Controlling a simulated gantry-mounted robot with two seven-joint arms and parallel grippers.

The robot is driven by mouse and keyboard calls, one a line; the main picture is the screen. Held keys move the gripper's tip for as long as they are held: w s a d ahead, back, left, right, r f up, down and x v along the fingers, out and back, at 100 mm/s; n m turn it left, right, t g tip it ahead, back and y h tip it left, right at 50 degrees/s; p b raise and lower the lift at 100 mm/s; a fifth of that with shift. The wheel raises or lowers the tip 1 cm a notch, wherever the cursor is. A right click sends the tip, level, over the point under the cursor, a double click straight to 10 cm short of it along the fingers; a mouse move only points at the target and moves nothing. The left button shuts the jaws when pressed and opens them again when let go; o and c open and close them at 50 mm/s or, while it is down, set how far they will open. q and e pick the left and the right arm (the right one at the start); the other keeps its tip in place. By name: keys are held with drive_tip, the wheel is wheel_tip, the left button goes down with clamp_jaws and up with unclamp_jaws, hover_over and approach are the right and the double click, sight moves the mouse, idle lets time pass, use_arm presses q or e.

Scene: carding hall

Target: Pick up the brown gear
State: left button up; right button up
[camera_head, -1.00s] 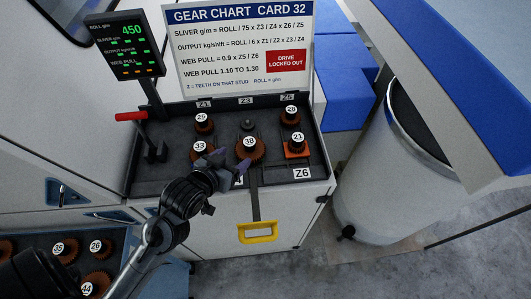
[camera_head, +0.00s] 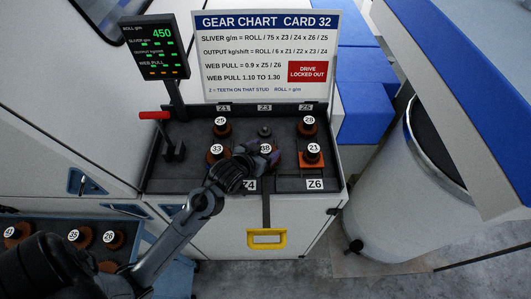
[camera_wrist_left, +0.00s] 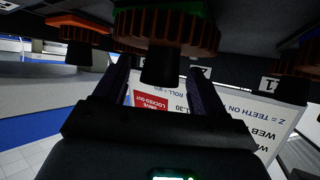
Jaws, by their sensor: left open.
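Several brown gears sit on studs in the dark tray (camera_head: 160,185). The gear labelled 38 (camera_head: 262,166) is at the front middle, partly covered by my left gripper (camera_head: 262,153). Gear 33 (camera_head: 216,152) is to its left, gear 21 (camera_head: 312,152) to its right; gears 25 (camera_head: 222,128) and 28 (camera_head: 308,128) stand behind. My left gripper is open. In the left wrist view, a large brown gear (camera_wrist_left: 165,30) with a black hub (camera_wrist_left: 160,66) is just beyond the fingers, the hub appearing between them. I cannot tell whether they touch it. My right gripper is out of view.
A gear chart card (camera_head: 266,55) stands behind the tray, with a display (camera_head: 155,45) and a red-handled lever (camera_head: 155,115) at left. A yellow handle (camera_head: 266,239) hangs in front. More gears lie in a lower-left tray (camera_head: 40,220). A large can (camera_head: 400,190) stands right.

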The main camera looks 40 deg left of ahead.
use_arm(q)
drive_tip(key=shift+w+f, duration=0.3)
drive_tip(key=shift+w, duration=0.1)
drive_tip(key=c, duration=1.3)
drive_tip(key=shift+o, duration=0.2)
drive_tip(key=shift+r, duration=0.2)
